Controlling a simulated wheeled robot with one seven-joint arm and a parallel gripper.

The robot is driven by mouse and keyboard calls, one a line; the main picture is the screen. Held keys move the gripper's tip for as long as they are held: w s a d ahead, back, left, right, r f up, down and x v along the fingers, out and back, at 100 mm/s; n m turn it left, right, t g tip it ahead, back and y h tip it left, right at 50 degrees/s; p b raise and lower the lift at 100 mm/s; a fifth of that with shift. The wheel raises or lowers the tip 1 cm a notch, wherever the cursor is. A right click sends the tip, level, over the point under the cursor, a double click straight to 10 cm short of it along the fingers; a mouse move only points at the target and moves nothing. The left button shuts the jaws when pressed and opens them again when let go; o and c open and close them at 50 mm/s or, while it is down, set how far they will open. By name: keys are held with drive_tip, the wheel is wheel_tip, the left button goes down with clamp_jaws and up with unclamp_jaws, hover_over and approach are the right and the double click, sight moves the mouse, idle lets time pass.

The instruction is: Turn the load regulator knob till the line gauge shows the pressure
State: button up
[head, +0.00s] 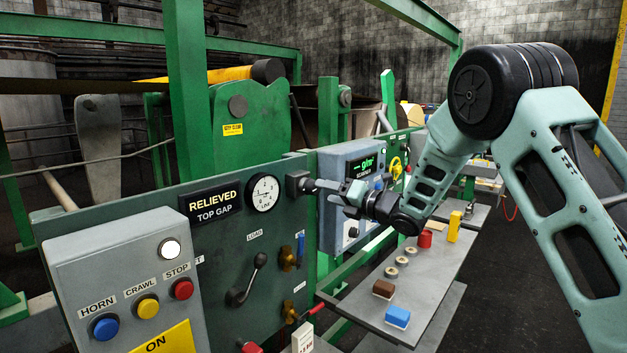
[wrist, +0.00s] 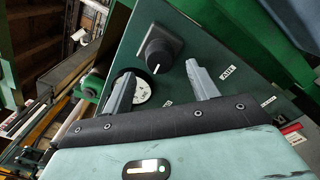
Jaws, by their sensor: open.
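A black round knob on a square base (head: 297,184) sits on the green panel; I take it as the load regulator knob. In the wrist view the knob (wrist: 158,52) has a white pointer mark and lies just beyond and between my fingertips. The white round gauge (head: 263,192) is left of the knob; its needle shows, but its figures are too small to read. In the wrist view the gauge (wrist: 143,90) is partly hidden by a finger. My gripper (head: 323,190) is open and empty, right of the knob, and appears apart from it.
A RELIEVED / TOP GAP display (head: 212,204) is left of the gauge. Below are a black lever (head: 247,280) and brass valves (head: 289,258). A grey button box (head: 125,285) stands front left. A shelf (head: 432,290) with blocks and rings lies under my arm.

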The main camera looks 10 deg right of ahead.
sight(317, 189)
drive_tip(key=p+x, duration=0.2)
drive_tip(key=x, duration=0.4)
drive_tip(key=c, duration=1)
